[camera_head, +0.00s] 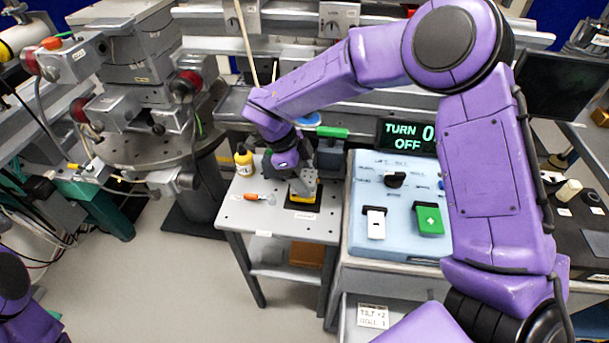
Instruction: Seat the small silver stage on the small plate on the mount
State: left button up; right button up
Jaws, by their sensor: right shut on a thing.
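My right arm reaches from the right to a small grey side table. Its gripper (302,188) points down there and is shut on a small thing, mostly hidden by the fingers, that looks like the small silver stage. A yellow edge shows right under the fingers, above a black square pad (303,206). I cannot tell whether the held thing touches the pad. At the left stands a grey stacked mount (135,62) over a round perforated base. I cannot make out the small plate on it. My left gripper is out of view; only part of that arm shows at the lower left.
The side table (262,222) also bears a yellow bottle (244,160) and an orange-handled tool (260,197). A pale blue control box (400,180) with switches stands right of it, below a display reading "TURN OFF" (408,137). Open floor lies at the lower left.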

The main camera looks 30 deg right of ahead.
jog(key=shift+r, duration=0.1)
jog(key=shift+p, duration=0.55)
jog(key=shift+s+f+b, duration=0.1)
jog(key=shift+f+b, duration=0.25)
jog(key=shift+f, duration=0.35)
dwell(0.8)
jog(key=o, duration=1.3)
jog(key=shift+a, duration=0.1)
jog(key=shift+o, duration=0.2)
